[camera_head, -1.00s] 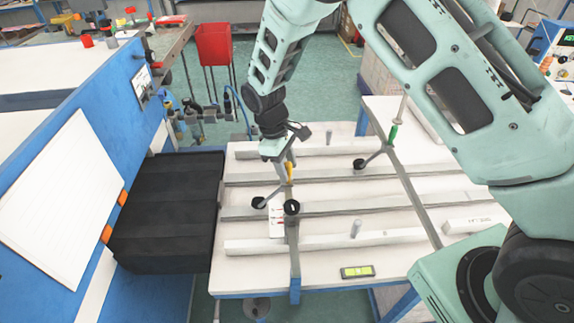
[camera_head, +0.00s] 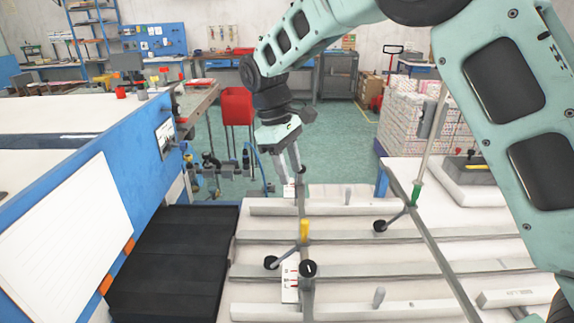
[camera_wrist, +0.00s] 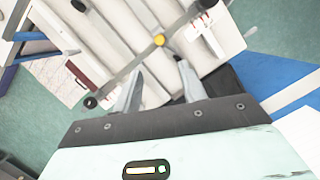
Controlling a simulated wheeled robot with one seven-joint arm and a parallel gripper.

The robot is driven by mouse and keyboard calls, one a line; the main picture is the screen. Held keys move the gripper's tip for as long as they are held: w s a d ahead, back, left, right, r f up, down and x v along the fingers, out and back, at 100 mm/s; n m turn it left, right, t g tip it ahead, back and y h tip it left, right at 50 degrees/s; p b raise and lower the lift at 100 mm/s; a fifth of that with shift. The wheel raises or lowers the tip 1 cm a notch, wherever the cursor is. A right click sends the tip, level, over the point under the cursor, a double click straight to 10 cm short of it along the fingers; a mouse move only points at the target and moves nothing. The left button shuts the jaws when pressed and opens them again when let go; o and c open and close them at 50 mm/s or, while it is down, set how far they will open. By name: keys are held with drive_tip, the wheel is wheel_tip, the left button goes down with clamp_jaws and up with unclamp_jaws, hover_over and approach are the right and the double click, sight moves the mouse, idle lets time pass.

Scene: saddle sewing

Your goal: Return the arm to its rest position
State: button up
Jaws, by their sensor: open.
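My arm is stretched forward over the white work table (camera_head: 345,300), and my gripper (camera_head: 290,187) hangs over its far part. In the wrist view my gripper (camera_wrist: 160,70) has its two fingers apart, with nothing visible between them.
A blue machine with a black bed (camera_head: 175,265) is at the left. A red bin (camera_head: 237,106) and stacked white boxes (camera_head: 420,115) stand behind. Open green floor (camera_head: 345,160) lies beyond the table.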

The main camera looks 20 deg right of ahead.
drive_tip(key=shift+v, duration=0.95)
drive_tip(key=s+f+m+t+y+b, duration=0.1)
drive_tip(key=s+f+b, duration=0.2)
drive_tip(key=s, duration=1.3)
drive_tip(key=s+f+t+y+b, duration=0.1)
drive_tip(key=s+f+b, duration=0.2)
drive_tip(key=s, duration=1.2)
wheel_tip(320, 180, down, 3)
drive_tip(key=shift+s+a+f+m+y, duration=0.1)
drive_tip(key=shift+s+a+m+y, duration=0.25)
drive_tip(key=shift+m+y, duration=0.05)
